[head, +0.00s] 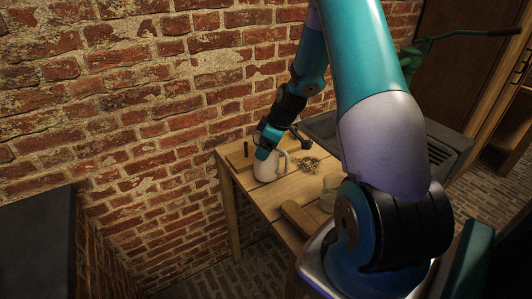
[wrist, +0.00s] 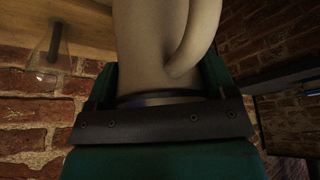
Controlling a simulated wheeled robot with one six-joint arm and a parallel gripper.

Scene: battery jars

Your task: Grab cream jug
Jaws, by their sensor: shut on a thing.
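The cream jug (head: 266,169) is a pale, cream-coloured vessel with a looped handle at its right side. It stands on or just above the wooden table (head: 258,196) near the brick wall; I cannot tell whether it touches the top. My gripper (head: 267,150) reaches down onto the jug's upper part and is shut on it. In the wrist view the jug (wrist: 150,45) fills the middle between the green jaws (wrist: 160,95), with its handle curving at the right. The jug's rim is mostly hidden by the gripper.
A wooden board with a dark upright peg (head: 246,150) is left of the jug. A heap of small brownish bits (head: 306,164) lies to its right. A wooden block (head: 300,218) is at the table's front. A dark sink (head: 322,126) stands behind. The brick wall (head: 130,120) is close at left.

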